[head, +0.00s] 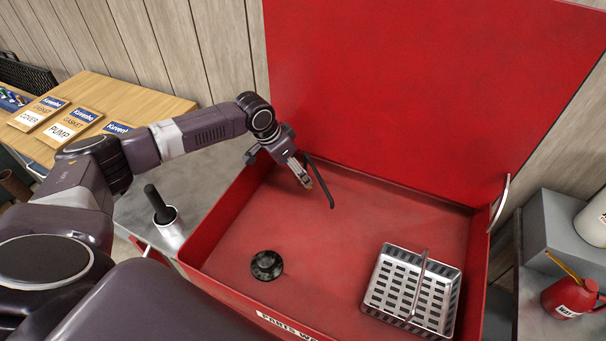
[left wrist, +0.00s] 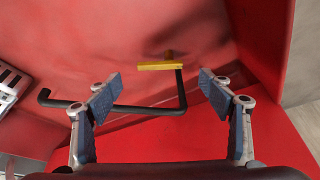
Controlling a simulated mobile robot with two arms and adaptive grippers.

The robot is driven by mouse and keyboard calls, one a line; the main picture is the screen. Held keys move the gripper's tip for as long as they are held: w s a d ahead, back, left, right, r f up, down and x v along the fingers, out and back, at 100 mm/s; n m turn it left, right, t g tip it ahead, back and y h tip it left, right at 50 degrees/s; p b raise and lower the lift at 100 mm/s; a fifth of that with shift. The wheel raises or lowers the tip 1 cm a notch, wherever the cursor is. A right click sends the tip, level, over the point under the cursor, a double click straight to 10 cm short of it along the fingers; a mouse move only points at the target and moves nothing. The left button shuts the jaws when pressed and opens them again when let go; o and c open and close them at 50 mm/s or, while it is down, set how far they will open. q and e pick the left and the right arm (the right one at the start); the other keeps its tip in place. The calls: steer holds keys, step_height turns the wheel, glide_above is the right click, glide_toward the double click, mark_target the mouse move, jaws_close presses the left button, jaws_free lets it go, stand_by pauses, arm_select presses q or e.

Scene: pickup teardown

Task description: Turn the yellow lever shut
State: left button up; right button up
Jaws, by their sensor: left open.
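The yellow lever (left wrist: 160,66) shows in the left wrist view as a short bar lying crosswise, at the end of a black bent pipe (left wrist: 130,109). My left gripper (left wrist: 160,93) is open, with its two blue-padded fingers to either side of the lever in the picture and apart from it. In the head view my left gripper (head: 304,179) is over the back of the red parts washer (head: 225,217), beside the black pipe (head: 326,188). The gripper mostly hides the lever there. My right gripper is not in view.
A metal basket (head: 379,279) and a round black part (head: 267,265) lie in the washer. Its red lid (head: 430,80) stands open behind. A cup (head: 170,232) with a black-handled tool is at the left, and a red oil can (head: 566,297) at the right.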

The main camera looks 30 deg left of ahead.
arm_select(q)
steer(key=shift+p+x, duration=0.3)
steer(key=shift+x, duration=2.2)
steer(key=c, duration=1.2)
steer(key=shift+o, duration=0.2)
